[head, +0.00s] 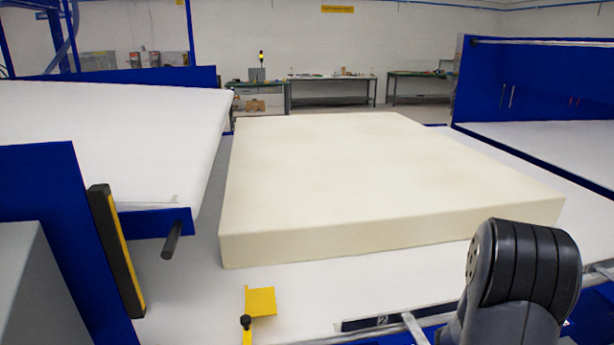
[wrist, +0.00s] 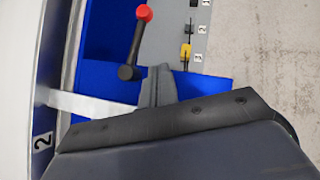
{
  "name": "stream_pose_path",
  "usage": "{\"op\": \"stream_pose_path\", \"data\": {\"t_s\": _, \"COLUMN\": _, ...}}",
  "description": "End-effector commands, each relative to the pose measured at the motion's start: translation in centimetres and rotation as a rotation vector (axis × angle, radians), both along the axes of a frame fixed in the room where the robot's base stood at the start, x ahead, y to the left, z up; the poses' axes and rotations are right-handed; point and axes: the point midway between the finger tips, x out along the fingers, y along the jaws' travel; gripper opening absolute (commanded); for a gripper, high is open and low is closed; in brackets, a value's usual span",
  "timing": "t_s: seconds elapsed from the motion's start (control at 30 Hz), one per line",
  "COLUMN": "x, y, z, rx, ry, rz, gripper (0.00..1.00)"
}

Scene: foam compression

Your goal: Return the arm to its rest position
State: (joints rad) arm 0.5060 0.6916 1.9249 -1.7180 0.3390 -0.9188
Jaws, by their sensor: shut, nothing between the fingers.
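My arm shows in the head view as a dark grey, rounded link (head: 525,275) at the lower right, in front of the table edge. My gripper is outside the head view. In the wrist view my gripper (wrist: 158,72) shows as narrow grey fingers close together, shut and empty, beyond the dark wrist housing. It hangs over a blue panel (wrist: 205,88), apart from the foam. A large cream foam block (head: 390,180) lies flat on the white table (head: 300,305) in the head view.
A red-knobbed lever (wrist: 144,12) and a grey strip with numbered positions and a yellow switch (wrist: 186,50) are close to my gripper. A yellow bracket (head: 261,301) stands at the table's front. A blue-framed machine (head: 535,85) is at the right.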

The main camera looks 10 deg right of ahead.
Motion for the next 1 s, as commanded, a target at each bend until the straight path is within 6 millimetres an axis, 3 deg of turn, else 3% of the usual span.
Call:
{"op": "stream_pose_path", "data": {"t_s": 0.17, "x": -1.5, "y": 0.9, "z": 0.3, "rx": -0.036, "ry": 0.005, "rz": -0.136, "gripper": 0.00}}
{"op": "stream_pose_path", "data": {"t_s": 0.27, "x": -1.4, "y": 1.3, "z": 0.6, "rx": -0.035, "ry": 0.006, "rz": -0.190, "gripper": 0.00}}
{"op": "stream_pose_path", "data": {"t_s": 0.7, "x": -2.8, "y": 5.8, "z": 6.3, "rx": -0.036, "ry": 0.002, "rz": -0.184, "gripper": 0.00}}
{"op": "stream_pose_path", "data": {"t_s": 1.0, "x": -3.2, "y": 7.1, "z": 7.8, "rx": -0.035, "ry": 0.004, "rz": -0.183, "gripper": 0.00}}
